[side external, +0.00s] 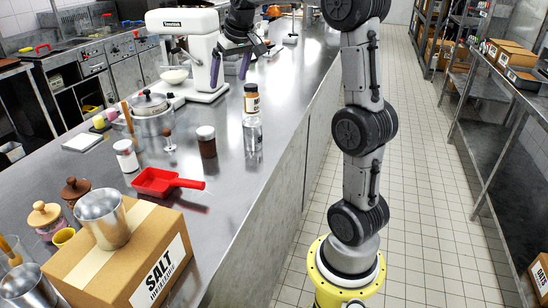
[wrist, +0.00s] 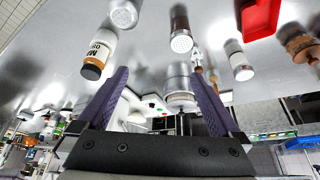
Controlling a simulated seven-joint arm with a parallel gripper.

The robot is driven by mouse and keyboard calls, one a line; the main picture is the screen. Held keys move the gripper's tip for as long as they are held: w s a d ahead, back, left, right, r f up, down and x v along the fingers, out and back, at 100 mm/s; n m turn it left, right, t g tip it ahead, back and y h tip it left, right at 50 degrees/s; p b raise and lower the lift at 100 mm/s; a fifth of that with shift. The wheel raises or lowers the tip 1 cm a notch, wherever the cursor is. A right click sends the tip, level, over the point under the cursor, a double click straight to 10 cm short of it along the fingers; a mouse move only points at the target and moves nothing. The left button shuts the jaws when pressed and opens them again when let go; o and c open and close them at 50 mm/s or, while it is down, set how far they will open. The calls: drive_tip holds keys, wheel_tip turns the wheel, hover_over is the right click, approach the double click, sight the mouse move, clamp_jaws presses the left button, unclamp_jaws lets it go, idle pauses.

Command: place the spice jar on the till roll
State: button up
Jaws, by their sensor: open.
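I cannot make out the till roll for certain in either view.
The clear shaker (side external: 252,135) and a dark shaker (side external: 206,142) stand near the jar. A red scoop (side external: 160,182), a pot (side external: 151,121) and a SALT box (side external: 150,255) are on the counter. A white mixer (side external: 190,50) stands beside my gripper. The counter's right edge drops to the floor.

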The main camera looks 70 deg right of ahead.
drive_tip(key=s+a+n, duration=0.1)
drive_tip(key=s+a, duration=0.3)
drive_tip(key=a, duration=0.4)
drive_tip(key=s+a+n, duration=0.2)
drive_tip(key=s+a, duration=0.2)
drive_tip(key=a, duration=0.3)
drive_tip(key=s+a+f+n+y, duration=0.1)
drive_tip(key=s+a+f, duration=0.3)
drive_tip(key=s+a, duration=0.1)
drive_tip(key=s+a+f+n+t+y, duration=0.1)
drive_tip(key=s+a+f, duration=0.3)
drive_tip(key=s, duration=0.4)
drive_tip(key=shift+s+a+n, duration=0.3)
drive_tip(key=shift+a+n, duration=0.3)
drive_tip(key=shift+a, duration=0.1)
